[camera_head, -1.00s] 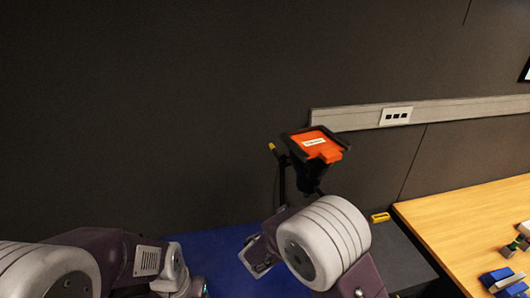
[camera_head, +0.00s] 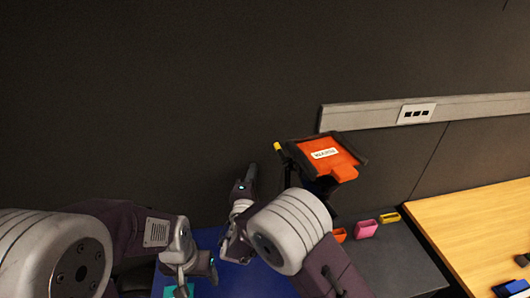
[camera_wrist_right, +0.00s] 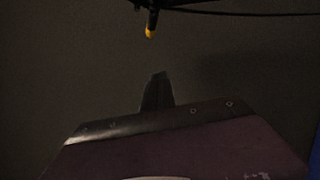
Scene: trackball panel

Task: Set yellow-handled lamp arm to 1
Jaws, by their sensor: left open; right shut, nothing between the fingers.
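The lamp arm's yellow handle tip (camera_head: 278,146) shows in the head view at the left of a black stand with an orange plate. In the right wrist view the yellow tip (camera_wrist_right: 150,32) hangs from a dark rod near the top. My right gripper (camera_head: 251,171) points up, left of and below the yellow tip, apart from it. Its shut, empty fingers show in the right wrist view (camera_wrist_right: 158,92), below the tip. My left gripper (camera_head: 213,269) is low over the blue surface, away from the lamp; its fingers are hard to make out. Any scale on the lamp arm is not readable.
The orange labelled plate (camera_head: 325,154) sits in a black frame beside the handle. Pink (camera_head: 366,229) and yellow (camera_head: 389,217) pieces lie on the dark surface. A wooden table (camera_head: 470,225) is at right. A dark wall stands behind; the space left of the handle looks clear.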

